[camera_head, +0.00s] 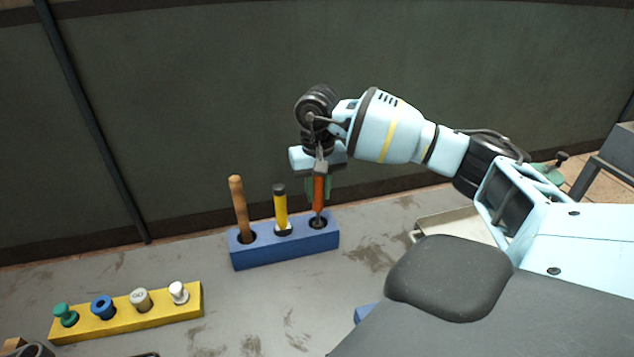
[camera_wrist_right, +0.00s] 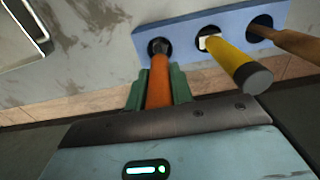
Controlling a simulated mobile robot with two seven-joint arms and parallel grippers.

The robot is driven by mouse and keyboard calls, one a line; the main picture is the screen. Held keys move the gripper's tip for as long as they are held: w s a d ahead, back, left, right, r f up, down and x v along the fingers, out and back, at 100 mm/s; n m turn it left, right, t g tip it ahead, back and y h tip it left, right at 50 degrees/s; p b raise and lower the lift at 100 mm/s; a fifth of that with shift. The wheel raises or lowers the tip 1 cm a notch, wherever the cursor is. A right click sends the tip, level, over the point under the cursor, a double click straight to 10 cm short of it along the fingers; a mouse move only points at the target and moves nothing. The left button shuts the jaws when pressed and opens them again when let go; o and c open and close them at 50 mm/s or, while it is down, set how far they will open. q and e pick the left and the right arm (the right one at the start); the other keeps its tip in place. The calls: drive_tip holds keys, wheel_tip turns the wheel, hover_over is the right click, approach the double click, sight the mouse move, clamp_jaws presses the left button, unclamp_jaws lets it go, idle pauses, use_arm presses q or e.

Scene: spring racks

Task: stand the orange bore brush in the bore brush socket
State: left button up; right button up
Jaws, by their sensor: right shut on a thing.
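The orange bore brush (camera_head: 318,192) is upright, with its lower end at the right-hand hole of the blue rack (camera_head: 287,252). It also shows in the right wrist view (camera_wrist_right: 159,82), with its dark tip at the mouth of that hole; how deep it sits is hidden. My right gripper (camera_head: 318,185) is shut on the orange bore brush from above and behind the rack. Its green fingers (camera_wrist_right: 158,88) press on both sides of the brush. My left gripper is not in view.
A yellow-handled tool (camera_head: 281,207) and a wooden handle (camera_head: 239,207) stand in the other holes of the blue rack, close to the gripper. A yellow rack (camera_head: 130,322) with several small pegs lies at front left. A tray (camera_head: 455,225) lies at right. Bare table separates the racks.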

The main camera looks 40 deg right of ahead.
drive_tip(key=shift+f, duration=0.3)
drive_tip(key=o, duration=1)
drive_tip(key=shift+o, duration=0.2)
wheel_tip(320, 180, up, 8)
drive_tip(key=shift+f, duration=0.1)
